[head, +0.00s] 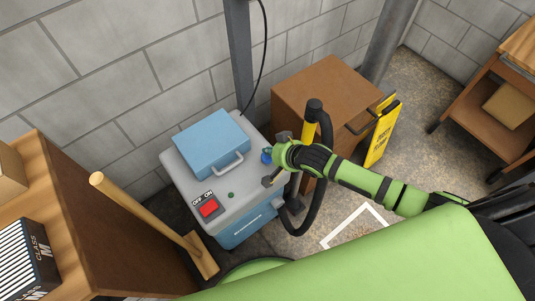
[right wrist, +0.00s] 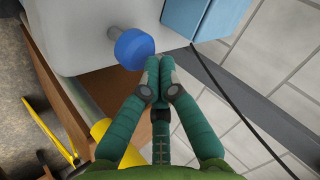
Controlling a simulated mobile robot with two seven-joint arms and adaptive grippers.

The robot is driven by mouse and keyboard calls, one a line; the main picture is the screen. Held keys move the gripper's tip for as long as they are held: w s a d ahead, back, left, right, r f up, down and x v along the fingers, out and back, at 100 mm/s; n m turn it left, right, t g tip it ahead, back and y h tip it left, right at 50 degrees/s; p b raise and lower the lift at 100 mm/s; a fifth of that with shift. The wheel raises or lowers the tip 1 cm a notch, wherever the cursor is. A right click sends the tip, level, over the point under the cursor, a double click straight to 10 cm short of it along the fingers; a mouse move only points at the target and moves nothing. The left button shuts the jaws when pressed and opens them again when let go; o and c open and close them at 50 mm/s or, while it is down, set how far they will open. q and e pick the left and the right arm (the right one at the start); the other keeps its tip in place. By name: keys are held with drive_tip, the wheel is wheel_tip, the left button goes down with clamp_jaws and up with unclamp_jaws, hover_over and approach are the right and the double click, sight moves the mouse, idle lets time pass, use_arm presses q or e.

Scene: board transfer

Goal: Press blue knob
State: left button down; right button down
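The blue knob (right wrist: 133,48) sticks out near the corner of the grey machine top in the right wrist view. In the head view the knob (head: 266,156) shows as a small blue piece beside my right gripper (head: 271,168). In the right wrist view my right gripper (right wrist: 155,72) has its dark green fingertips together, with nothing between them. The fingertips are close beside the knob; I cannot tell whether they touch it. The grey machine (head: 245,193) has a blue lid with a handle (head: 211,143). My left gripper is not in view.
A brown cabinet (head: 318,85) and yellow sign (head: 381,135) stand behind my right arm. A wooden-handled tool (head: 150,214) leans at left.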

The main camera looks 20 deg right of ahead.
drive_tip(key=shift+s+f+b, duration=0.15)
drive_tip(key=shift+f+b, duration=0.5)
drive_tip(key=shift+f, duration=0.75)
idle(1.1)
drive_tip(key=shift+r, duration=0.1)
drive_tip(key=shift+r+p, duration=1.65)
drive_tip(key=shift+p, duration=0.4)
wheel_tip(320, 180, up, 5)
drive_tip(key=p, duration=0.5)
drive_tip(key=shift+r+p, duration=0.1)
drive_tip(key=shift+p, duration=0.25)
